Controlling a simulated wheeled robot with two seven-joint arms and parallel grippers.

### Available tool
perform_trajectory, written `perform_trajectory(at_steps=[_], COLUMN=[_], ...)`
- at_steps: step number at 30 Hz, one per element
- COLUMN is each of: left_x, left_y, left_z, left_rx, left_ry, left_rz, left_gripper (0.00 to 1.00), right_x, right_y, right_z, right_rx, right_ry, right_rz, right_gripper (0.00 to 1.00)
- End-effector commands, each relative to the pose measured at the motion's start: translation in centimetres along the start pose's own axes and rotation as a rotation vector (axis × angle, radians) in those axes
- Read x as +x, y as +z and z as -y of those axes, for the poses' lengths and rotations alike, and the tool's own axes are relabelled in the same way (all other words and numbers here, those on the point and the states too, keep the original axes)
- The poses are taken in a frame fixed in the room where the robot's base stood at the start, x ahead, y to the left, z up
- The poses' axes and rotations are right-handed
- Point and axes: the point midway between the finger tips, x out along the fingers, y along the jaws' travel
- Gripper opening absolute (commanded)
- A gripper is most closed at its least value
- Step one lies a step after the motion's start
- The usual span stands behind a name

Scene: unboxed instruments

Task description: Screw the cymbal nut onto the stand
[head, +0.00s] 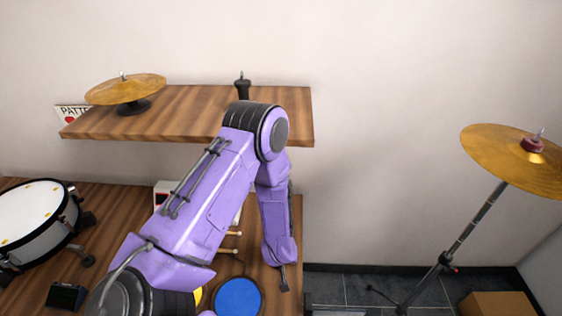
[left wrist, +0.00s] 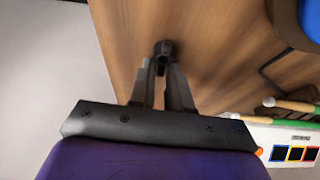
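The cymbal stand (head: 476,222) stands on the floor at the right of the head view. It carries a brass cymbal (head: 490,157) with a reddish piece (head: 533,145) on top and a bare rod tip (head: 540,134) above it. A small black piece, seemingly the cymbal nut (left wrist: 165,47), is at the fingertips of my left gripper (left wrist: 161,68) in the left wrist view. Whether the fingers press on it cannot be told. In the head view my left gripper (head: 283,282) points down, low over the table's right end. My right gripper is not seen.
A wooden shelf (head: 180,110) holds another cymbal (head: 126,89) and a black post (head: 242,86). The table holds a drum (head: 32,215), a blue pad (head: 238,297) and drumsticks (head: 228,251). A cardboard box (head: 497,304) is on the floor. Open space lies between table and stand.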

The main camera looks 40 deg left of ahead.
Motion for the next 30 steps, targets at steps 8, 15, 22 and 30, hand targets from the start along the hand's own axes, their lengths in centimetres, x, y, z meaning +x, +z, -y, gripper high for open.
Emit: perform_trajectory(at_steps=[8, 15, 22, 30], left_x=[-0.1, -2.4, -8.9, -14.5], left_y=[-0.1, -1.1, 0.4, 4.6], left_z=[0.0, -0.1, -1.1, -2.5], left_rx=[0.001, 0.003, 0.005, 0.005], left_ry=[0.0, 0.003, 0.002, 0.0], left_rz=[0.0, -0.004, -0.004, 0.0], left_gripper=[0.0, 0.0, 0.0, 0.0], right_x=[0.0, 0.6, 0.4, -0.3], right_y=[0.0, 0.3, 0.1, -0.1], right_z=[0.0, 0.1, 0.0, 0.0], right_rx=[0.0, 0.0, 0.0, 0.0], right_ry=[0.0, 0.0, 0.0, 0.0], right_rz=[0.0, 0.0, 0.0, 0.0], right_gripper=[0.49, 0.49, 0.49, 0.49])
